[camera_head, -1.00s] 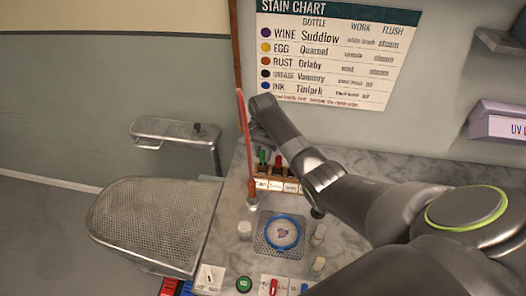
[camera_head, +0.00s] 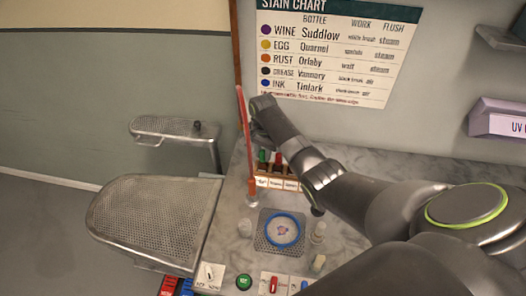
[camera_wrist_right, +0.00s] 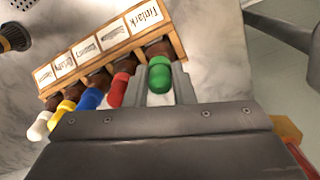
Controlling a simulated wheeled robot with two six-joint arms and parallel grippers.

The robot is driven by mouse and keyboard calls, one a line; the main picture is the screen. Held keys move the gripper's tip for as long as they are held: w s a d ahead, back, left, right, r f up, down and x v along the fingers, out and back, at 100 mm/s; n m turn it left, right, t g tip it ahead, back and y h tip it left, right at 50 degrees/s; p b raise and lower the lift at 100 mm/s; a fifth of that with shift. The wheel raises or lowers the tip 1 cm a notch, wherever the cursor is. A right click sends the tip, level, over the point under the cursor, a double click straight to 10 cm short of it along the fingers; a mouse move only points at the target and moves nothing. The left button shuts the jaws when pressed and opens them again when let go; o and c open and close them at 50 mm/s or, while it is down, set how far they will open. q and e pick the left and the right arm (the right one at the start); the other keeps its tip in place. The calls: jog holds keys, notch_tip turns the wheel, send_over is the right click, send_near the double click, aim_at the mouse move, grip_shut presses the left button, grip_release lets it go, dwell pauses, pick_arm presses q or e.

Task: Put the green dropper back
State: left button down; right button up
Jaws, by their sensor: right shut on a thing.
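The green dropper (camera_wrist_right: 160,75) is between the two fingers of my right gripper (camera_wrist_right: 161,84), which is shut on it. It is at the end of the wooden bottle rack (camera_wrist_right: 112,45), by the brown bottle (camera_wrist_right: 158,48) behind the Tinlark label. I cannot tell whether it is fully seated. Red, blue, yellow and white droppers stand in the other bottles of the row. In the head view the green dropper (camera_head: 262,156) shows at the left end of the rack (camera_head: 275,182), below my right wrist. My left gripper is out of view.
A tall red rod (camera_head: 246,135) stands close left of the rack. In front are a blue-rimmed dish (camera_head: 283,230) on a perforated plate, small pale containers (camera_head: 245,228) and a green button (camera_head: 243,282). A perforated metal board (camera_head: 150,220) is at left. The stain chart (camera_head: 330,50) hangs behind.

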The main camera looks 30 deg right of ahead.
jog(key=o, duration=1)
jog(key=shift+r, duration=0.1)
jog(key=shift+r+p, duration=1.4)
jog(key=shift+p, duration=0.25)
jog(key=shift+r+p, duration=0.6)
jog(key=shift+r, duration=1.7)
